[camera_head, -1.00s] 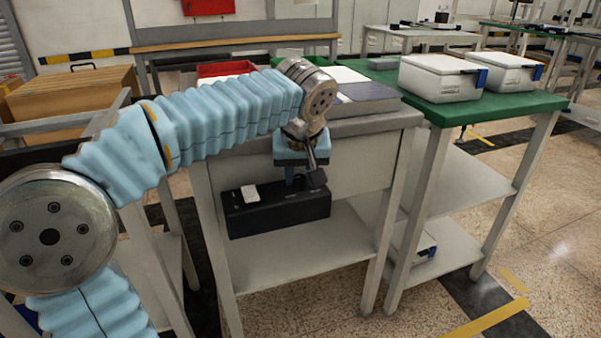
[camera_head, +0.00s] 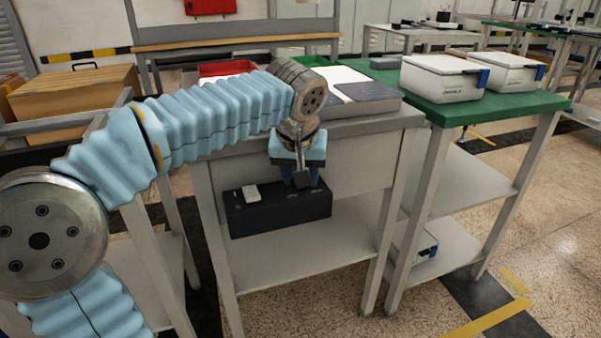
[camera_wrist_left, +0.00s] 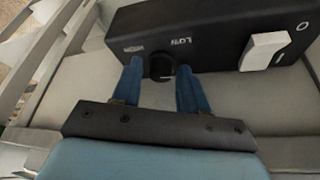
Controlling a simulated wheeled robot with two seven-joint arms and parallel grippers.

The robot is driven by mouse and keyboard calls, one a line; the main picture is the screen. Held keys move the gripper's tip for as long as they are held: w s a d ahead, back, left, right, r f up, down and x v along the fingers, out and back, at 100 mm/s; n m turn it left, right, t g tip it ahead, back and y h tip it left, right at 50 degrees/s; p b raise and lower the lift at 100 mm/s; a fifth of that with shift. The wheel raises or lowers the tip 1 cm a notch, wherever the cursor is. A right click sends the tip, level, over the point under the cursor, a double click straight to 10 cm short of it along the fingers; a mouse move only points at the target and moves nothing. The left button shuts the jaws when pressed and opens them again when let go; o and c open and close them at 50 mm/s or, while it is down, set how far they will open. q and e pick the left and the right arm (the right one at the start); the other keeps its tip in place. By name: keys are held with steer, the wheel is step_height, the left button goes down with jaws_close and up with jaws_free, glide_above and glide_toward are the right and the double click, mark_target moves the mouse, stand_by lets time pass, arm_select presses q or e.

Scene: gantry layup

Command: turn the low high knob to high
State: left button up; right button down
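The black control box (camera_head: 255,213) sits on the shelf under the worktable; it also fills the top of the left wrist view (camera_wrist_left: 215,25). Its dark round knob (camera_wrist_left: 162,67) is on the face, near two white labels, one reading LOW and one that looks like HIGH, both upside down here. Which way the knob points is too dark to tell. My left gripper (camera_wrist_left: 160,72) has its two blue fingers apart, one on each side of the knob, with no clear grip on it. In the head view the left gripper (camera_head: 299,184) is just above the box. My right gripper is out of view.
A white rocker switch (camera_wrist_left: 262,50) with O and I marks is on the same box, right of the knob in the wrist view. The tabletop edge (camera_head: 375,125) is close above my wrist. The shelf (camera_head: 300,250) in front of the box is clear.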

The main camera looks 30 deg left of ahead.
arm_select(q)
steer(key=shift+o, duration=0.8)
steer(key=p+v, duration=0.3)
steer(key=v, duration=1)
steer(key=shift+s+r, duration=0.2)
steer(key=shift+r, duration=0.15)
steer(key=shift+d, duration=0.1)
